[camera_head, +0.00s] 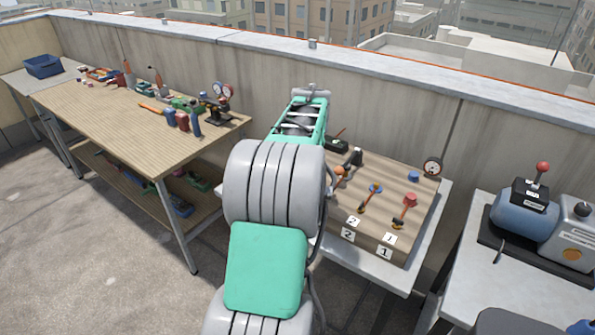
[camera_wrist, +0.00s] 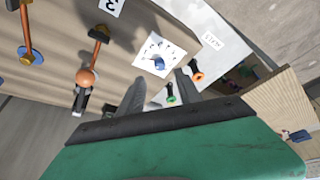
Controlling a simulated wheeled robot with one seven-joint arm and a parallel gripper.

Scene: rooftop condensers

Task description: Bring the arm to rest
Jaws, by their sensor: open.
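My arm rises through the middle of the head view, grey and green, and covers part of the board. My gripper (camera_wrist: 160,92) shows in the wrist view with two grey fingers spread apart and nothing visibly held between them. A white card with small markings (camera_wrist: 160,53) shows beyond the fingertips; I cannot tell how far off it is. In the head view the gripper itself cannot be made out clearly.
A wooden board (camera_head: 400,185) with several fittings and numbered cards stands right of my arm. A long workbench (camera_head: 110,115) with tools is at left. A table with a blue tank (camera_head: 525,218) is at right. A concrete parapet (camera_head: 400,110) runs behind.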

